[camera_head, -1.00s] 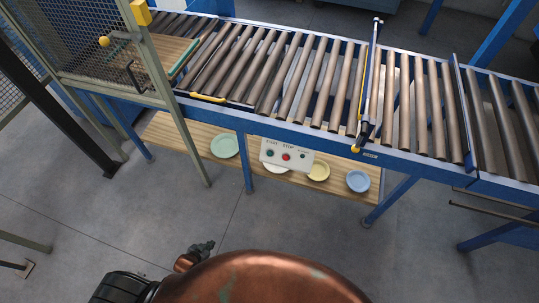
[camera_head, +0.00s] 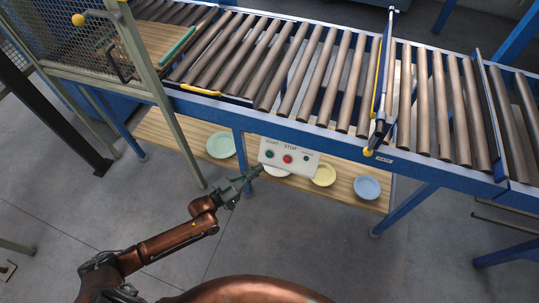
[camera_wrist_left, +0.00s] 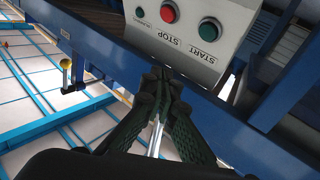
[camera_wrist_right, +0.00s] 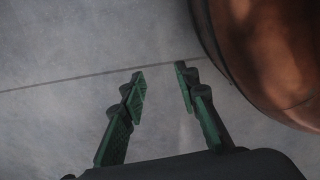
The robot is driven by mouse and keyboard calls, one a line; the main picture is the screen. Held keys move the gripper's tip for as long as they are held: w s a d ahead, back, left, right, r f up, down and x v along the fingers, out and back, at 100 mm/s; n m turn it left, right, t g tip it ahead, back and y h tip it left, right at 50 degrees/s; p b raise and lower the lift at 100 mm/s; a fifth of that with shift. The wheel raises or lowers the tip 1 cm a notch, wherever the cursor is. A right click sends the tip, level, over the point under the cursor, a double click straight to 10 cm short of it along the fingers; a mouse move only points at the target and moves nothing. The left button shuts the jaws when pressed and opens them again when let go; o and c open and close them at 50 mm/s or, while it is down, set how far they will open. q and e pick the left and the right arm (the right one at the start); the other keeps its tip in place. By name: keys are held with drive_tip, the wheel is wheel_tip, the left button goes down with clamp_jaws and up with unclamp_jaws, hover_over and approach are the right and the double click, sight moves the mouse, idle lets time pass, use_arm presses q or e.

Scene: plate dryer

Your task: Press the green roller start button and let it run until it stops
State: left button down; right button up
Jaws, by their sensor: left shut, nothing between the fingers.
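The control box (camera_head: 290,158) hangs below the front rail of the roller conveyor (camera_head: 300,75). Its green START button (camera_head: 269,153) is at the left and the red STOP button (camera_head: 287,159) is beside it. In the left wrist view, the green START button (camera_wrist_left: 209,30) and red STOP button (camera_wrist_left: 168,13) appear upside down. My left gripper (camera_head: 258,170) is shut and empty, just below and left of the START button; in the left wrist view its tips (camera_wrist_left: 161,75) are apart from the button. My right gripper (camera_wrist_right: 158,70) is open and empty above the floor.
A wooden shelf (camera_head: 175,140) under the conveyor holds a green plate (camera_head: 221,145), a yellow bowl (camera_head: 323,175) and a blue bowl (camera_head: 367,187). A blue leg (camera_head: 242,155) stands left of the box. A mesh guard (camera_head: 80,45) is at the left. The floor in front is clear.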

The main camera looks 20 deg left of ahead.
sight(269, 154)
use_arm(q)
drive_tip(key=shift+d+r, duration=0.1)
drive_tip(key=shift+r, duration=0.1)
use_arm(e)
drive_tip(key=shift+r, duration=0.1)
